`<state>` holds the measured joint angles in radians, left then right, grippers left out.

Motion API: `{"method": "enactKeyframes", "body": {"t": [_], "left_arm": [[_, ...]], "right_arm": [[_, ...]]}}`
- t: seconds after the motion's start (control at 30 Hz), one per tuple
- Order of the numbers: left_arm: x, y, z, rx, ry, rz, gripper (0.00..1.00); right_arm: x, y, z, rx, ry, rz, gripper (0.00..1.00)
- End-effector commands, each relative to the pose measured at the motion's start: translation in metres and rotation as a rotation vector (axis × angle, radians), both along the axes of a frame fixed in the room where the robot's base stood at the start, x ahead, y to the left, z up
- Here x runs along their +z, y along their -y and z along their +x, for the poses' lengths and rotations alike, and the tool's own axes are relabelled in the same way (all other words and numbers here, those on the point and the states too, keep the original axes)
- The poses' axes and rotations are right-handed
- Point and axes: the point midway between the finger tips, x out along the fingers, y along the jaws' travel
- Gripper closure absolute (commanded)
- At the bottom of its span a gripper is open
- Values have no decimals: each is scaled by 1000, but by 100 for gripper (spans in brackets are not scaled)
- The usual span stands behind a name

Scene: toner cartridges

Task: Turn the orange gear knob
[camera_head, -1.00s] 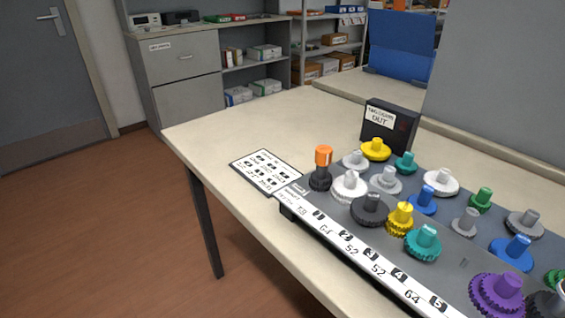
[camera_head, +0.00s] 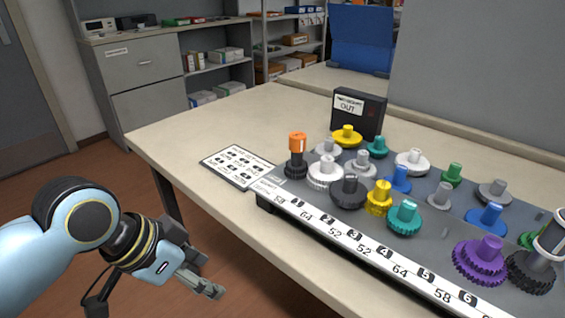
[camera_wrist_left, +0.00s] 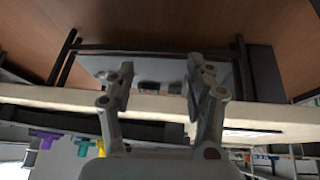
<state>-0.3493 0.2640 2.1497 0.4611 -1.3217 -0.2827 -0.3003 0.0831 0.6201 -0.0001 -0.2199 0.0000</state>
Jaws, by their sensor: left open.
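The orange gear knob (camera_head: 298,143) stands upright on a small black gear at the left end of the grey gear board (camera_head: 445,232) in the head view. My left gripper (camera_head: 214,290) is in the lower left of that view, off the table's front edge and well apart from the knob. In the left wrist view its two fingers (camera_wrist_left: 160,88) are spread with nothing held between them. That view shows the table edge and some coloured gears low down, but I cannot make out the orange knob there. My right gripper is not in view.
Several other gears crowd the board, with a white gear (camera_head: 325,172) close beside the orange knob. A printed card (camera_head: 237,166) lies left of the board. A black box (camera_head: 358,113) stands behind. The table's left part (camera_head: 190,135) is clear.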

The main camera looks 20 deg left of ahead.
Motion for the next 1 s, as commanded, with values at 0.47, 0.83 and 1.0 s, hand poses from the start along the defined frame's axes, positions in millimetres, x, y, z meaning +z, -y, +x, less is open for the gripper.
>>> {"method": "enactKeyframes", "body": {"t": [0.47,0.83,1.0], "left_arm": [[150,4,151,-456,495,-344,47],[177,12,186,-469,602,-405,47],[164,40,204,-470,600,-406,47]], "right_arm": [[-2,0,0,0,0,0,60],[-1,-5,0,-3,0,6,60],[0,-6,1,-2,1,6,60]]}}
